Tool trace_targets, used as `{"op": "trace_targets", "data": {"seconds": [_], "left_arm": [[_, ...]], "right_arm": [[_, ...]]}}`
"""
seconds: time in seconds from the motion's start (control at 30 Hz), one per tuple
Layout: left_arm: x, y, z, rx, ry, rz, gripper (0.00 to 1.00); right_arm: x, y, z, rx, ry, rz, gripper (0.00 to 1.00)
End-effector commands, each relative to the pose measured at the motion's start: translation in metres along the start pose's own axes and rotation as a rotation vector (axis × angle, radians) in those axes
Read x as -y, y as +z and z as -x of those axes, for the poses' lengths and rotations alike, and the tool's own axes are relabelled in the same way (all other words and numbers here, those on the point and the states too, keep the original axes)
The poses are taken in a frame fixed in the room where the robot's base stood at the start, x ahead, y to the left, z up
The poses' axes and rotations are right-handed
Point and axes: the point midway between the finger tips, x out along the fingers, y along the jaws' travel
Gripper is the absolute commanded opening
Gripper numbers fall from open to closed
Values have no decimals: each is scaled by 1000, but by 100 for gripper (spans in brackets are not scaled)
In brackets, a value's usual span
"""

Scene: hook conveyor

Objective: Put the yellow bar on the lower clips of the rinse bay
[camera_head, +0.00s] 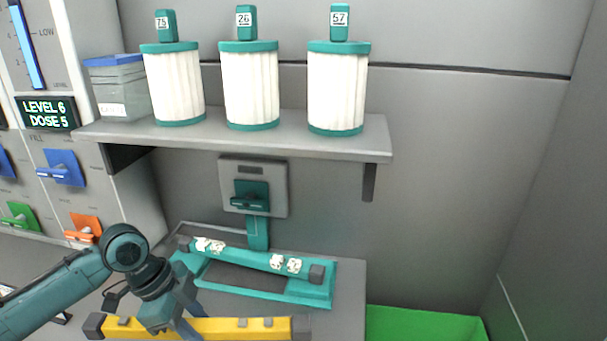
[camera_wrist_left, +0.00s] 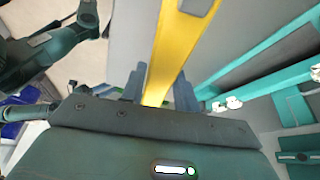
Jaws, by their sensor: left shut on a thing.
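The yellow bar (camera_head: 220,327) has dark end caps and small grey tabs on top. It lies across the bottom of the head view, in front of a teal frame. My left gripper (camera_head: 180,316) is shut on the bar left of its middle. In the left wrist view the bar (camera_wrist_left: 172,55) runs between the two fingers (camera_wrist_left: 158,88). The teal frame (camera_head: 325,294) stands on the grey table, with a post behind it. A teal bar (camera_head: 243,257) with dark ends and white speckled pieces lies across it. I cannot tell which parts are the lower clips.
A shelf (camera_head: 285,147) with several white canisters overhangs the back of the frame. A wall box (camera_head: 280,187) with a teal lever sits below it. A green surface (camera_head: 425,322) is at the lower right. A control panel with coloured levers (camera_head: 62,168) stands at the left.

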Motion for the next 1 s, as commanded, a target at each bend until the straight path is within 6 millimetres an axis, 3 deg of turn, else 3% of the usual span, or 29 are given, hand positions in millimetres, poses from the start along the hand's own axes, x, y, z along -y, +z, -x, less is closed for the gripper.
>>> {"op": "trace_targets", "data": {"seconds": [1.0], "left_arm": [[-36, -31, 42, -7, -512, 1220, 0]], "right_arm": [[-4, 3, 3, 27, 13, -4, 35]]}}
